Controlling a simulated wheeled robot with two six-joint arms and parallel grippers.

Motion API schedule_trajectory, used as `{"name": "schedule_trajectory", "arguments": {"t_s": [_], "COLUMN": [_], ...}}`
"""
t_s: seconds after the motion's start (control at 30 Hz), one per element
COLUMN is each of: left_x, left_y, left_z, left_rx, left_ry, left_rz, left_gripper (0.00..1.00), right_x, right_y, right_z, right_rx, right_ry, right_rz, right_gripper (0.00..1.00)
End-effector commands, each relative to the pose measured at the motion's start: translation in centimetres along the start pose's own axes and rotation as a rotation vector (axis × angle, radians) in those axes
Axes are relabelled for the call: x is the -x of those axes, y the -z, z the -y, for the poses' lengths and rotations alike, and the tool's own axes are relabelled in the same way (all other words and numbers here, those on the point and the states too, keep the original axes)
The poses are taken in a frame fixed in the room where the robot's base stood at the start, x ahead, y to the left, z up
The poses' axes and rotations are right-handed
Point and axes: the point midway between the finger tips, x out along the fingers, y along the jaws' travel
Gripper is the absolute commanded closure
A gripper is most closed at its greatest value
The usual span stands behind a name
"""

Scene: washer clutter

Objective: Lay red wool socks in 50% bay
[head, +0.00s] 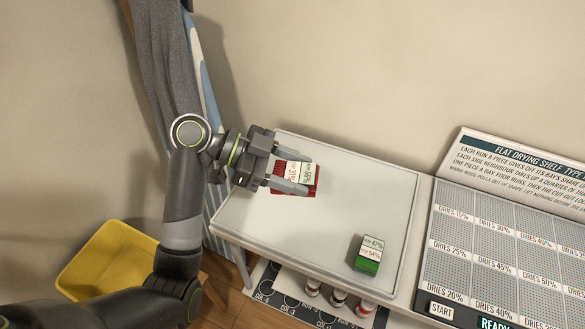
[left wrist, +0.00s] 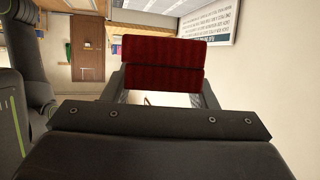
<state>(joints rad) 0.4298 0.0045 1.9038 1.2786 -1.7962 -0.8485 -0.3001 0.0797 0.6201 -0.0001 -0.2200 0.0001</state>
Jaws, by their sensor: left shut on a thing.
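The red wool socks (head: 311,187) are a small dark red folded bundle with white printed tags on top, over the upper part of the white tabletop. My left gripper (head: 306,174) is shut on them, a finger on each side. In the left wrist view the red ribbed bundle (left wrist: 163,62) sits between the fingers. I cannot tell whether it touches the tabletop. The grey perforated drying shelf is at the right; its small label that seems to read DRIES 50% marks the 50% bay (head: 541,262), which looks empty. My right gripper is not in view.
A green folded piece (head: 367,262) with tags lies on the white tabletop (head: 300,235) near its lower right. The shelf has a START button (head: 441,310) and a raised sign (head: 520,168). A yellow bin (head: 108,258) stands on the left. Several bottles sit below the table.

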Motion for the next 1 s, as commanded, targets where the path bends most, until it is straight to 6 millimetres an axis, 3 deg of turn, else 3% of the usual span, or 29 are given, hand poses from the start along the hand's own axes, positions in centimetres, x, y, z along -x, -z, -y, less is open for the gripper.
{"name": "schedule_trajectory", "arguments": {"t_s": [0.33, 0.6, 0.77, 1.0], "left_x": [2.1, 2.6, 2.3, 2.7], "left_y": [-0.8, -1.0, -1.4, -2.0], "left_z": [-0.8, -1.1, -0.5, 2.5], "left_rx": [-0.107, -0.136, -0.103, 0.051], "left_ry": [-0.261, -0.328, -0.250, 0.136], "left_rz": [0.001, -0.001, 0.000, -0.001], "left_gripper": [0.71, 0.71, 0.71, 0.71], "right_x": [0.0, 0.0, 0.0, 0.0], "right_y": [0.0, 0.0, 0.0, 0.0], "right_z": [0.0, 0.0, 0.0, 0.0], "right_rx": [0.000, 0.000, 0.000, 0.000], "right_ry": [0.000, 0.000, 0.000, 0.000], "right_rz": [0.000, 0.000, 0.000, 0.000], "right_gripper": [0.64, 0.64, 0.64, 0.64]}}
